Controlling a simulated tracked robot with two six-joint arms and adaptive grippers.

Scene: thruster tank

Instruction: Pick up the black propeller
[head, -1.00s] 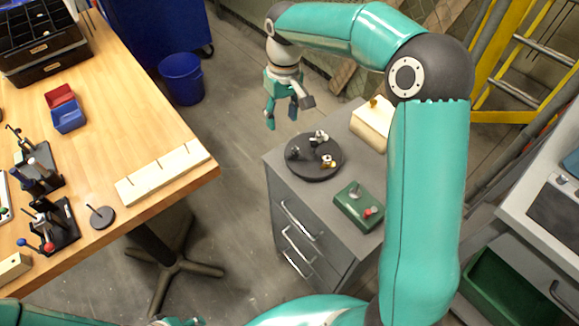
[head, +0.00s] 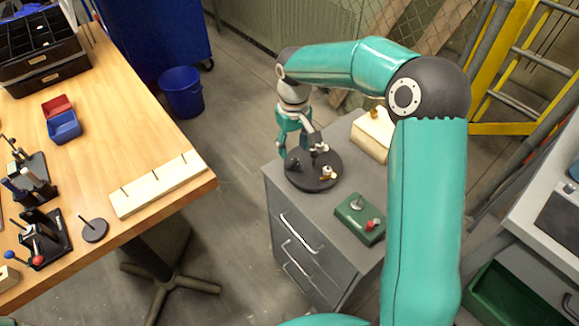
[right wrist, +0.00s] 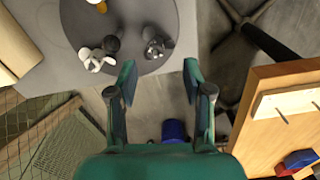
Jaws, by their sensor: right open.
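The black propeller (head: 294,164) is a small dark piece on the left part of a round dark turntable (head: 312,183). In the right wrist view the dark piece (right wrist: 157,46) lies just ahead of the gap between my fingertips, with a lighter part at its centre. My right gripper (head: 299,147) is open and empty, pointing down above the turntable's far left edge. In the right wrist view, its two fingers (right wrist: 159,66) stand wide apart and do not touch the piece. My left gripper is not in view.
A white propeller-like part (right wrist: 95,59) and a white and yellow part (head: 328,172) share the turntable. A green box (head: 359,220) with a red knob and a cream block (head: 372,134) stand on the same grey cabinet (head: 350,262). A wooden workbench (head: 140,120) is at left.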

